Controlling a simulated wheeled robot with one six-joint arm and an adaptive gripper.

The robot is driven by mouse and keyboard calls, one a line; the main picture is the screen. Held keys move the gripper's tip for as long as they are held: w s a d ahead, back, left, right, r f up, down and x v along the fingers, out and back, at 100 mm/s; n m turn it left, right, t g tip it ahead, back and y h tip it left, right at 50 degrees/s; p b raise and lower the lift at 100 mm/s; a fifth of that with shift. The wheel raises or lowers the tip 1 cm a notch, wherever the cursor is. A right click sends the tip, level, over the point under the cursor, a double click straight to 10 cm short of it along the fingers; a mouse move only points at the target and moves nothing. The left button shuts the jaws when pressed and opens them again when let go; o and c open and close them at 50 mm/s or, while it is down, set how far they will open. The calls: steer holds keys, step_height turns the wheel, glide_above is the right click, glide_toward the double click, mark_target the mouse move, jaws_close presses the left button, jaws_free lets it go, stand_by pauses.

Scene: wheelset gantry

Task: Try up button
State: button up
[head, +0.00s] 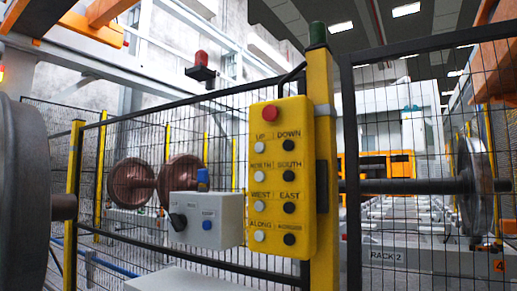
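A yellow control panel (307,221) hangs upright on a yellow post near the middle of the head view. A red button (269,113) sits at its top. The UP button (262,146) is a small white button just below the "UP" label, in the left column. The DOWN button (282,146) is black and sits to its right. More white and black button pairs are below, labelled NORTH, SOUTH, WEST and EAST, with ALONG at the bottom left. My gripper is not in view, and nothing covers the panel's buttons.
A grey box (229,233) with a black knob and blue controls stands left of the panel. Black mesh fencing (110,220) runs on both sides. Wheelsets (475,185) stand behind it, and a large grey wheel (25,200) fills the left edge.

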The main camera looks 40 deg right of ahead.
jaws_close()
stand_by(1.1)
